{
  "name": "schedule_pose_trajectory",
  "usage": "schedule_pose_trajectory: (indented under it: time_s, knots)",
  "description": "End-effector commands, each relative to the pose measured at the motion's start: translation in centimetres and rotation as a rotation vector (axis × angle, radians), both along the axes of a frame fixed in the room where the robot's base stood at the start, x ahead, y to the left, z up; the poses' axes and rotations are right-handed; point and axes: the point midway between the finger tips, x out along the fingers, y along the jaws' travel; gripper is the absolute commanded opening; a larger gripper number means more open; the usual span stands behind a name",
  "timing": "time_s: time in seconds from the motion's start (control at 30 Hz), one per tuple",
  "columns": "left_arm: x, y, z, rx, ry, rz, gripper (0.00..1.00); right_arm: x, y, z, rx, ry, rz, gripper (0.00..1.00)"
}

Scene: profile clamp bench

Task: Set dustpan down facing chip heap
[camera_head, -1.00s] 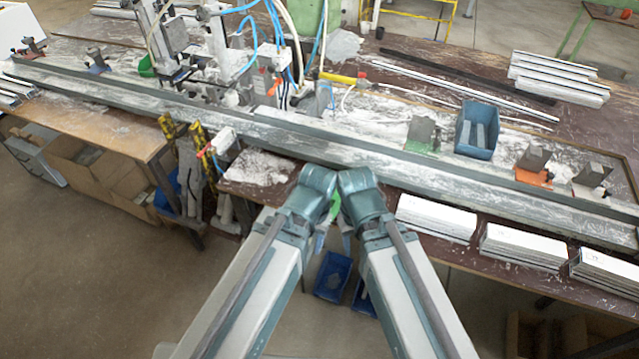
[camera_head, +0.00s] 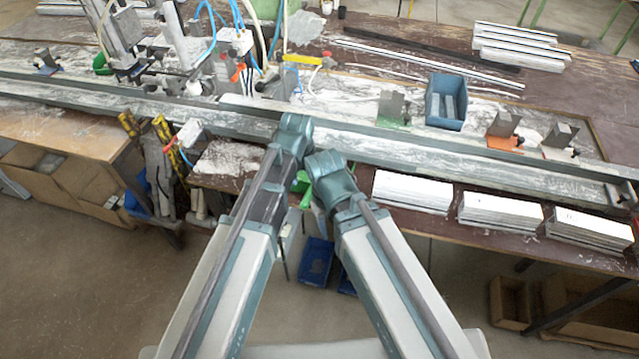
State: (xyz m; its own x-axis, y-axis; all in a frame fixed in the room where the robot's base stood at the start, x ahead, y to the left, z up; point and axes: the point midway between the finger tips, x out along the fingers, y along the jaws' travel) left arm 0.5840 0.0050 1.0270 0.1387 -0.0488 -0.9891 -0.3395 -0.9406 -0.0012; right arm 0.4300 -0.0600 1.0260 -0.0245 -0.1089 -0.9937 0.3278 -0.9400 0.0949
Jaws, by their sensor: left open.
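A small green piece, probably the dustpan (camera_head: 301,184), shows between my two arms at the table's front edge. Most of it is hidden by my arm links, so I cannot tell which way it faces or whether anything holds it. My left gripper (camera_head: 289,221) hangs below my left arm, just below and left of the green piece, and is open. My right gripper is mostly hidden behind my right arm, near the green piece; its jaws do not show clearly. The pale chip heap (camera_head: 228,158) lies on the table's front part, left of my arms.
A long metal profile rail (camera_head: 400,152) crosses the table. Stacks of white profiles (camera_head: 412,191) line the front right edge. A blue bin (camera_head: 446,102) and clamp blocks (camera_head: 503,130) stand behind the rail. A yellow-handled tool rack (camera_head: 162,138) is left of the heap. Blue boxes (camera_head: 316,261) sit below.

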Motion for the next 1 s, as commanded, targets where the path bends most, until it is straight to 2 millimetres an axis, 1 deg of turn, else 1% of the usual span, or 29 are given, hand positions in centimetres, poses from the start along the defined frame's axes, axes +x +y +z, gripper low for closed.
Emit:
schedule_pose_trajectory:
  time_s: [0.03, 0.37, 0.57, 0.77, 1.0]
  knots:
    - [0.3, -0.1, 0.0, -0.003, -0.002, 0.000, 0.65, 0.0, 0.0, 0.0, 0.000, 0.000, 0.000, 0.50]
    - [0.1, 0.0, -0.1, -0.003, -0.002, 0.000, 0.65, 0.0, 0.0, -0.1, 0.000, 0.000, 0.000, 0.50]
    - [0.2, -0.1, -1.0, -0.002, -0.002, 0.000, 0.65, 0.0, 0.0, -1.0, 0.000, 0.000, 0.000, 0.50]
    - [0.5, -0.2, -3.0, -0.002, -0.002, 0.000, 0.65, 0.0, 0.0, -3.0, 0.000, 0.000, -0.001, 0.50]
    - [1.0, -0.3, -6.4, -0.002, -0.002, 0.000, 0.65, 0.0, 0.0, -6.4, 0.000, 0.000, -0.002, 0.50]
